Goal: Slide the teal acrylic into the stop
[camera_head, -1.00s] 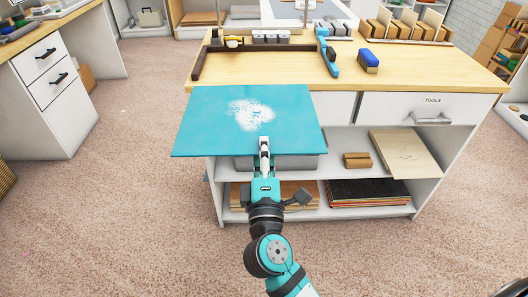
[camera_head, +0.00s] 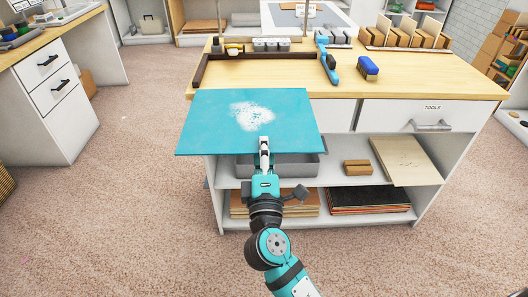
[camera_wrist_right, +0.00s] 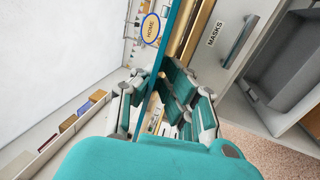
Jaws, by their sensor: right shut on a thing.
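The teal acrylic sheet (camera_head: 205,125) is held roughly flat in front of the workbench's front edge, with a white dusty patch on its top. My right gripper (camera_head: 264,143) is shut on the sheet's near edge. In the right wrist view the sheet (camera_wrist_right: 170,38) shows edge-on between the fingers of the gripper (camera_wrist_right: 153,88). The stop, a dark brown L-shaped fence (camera_head: 270,56), lies on the bench top towards the back left. The sheet is apart from it. My left gripper is not in view.
The wooden bench top (camera_head: 430,80) is clear at the right. A blue-handled tool (camera_head: 328,62) and a blue brush (camera_head: 368,67) lie right of the fence. Grey blocks (camera_head: 271,44) and a yellow item (camera_head: 234,48) stand behind it. Shelves below hold a grey bin (camera_head: 300,166) and boards.

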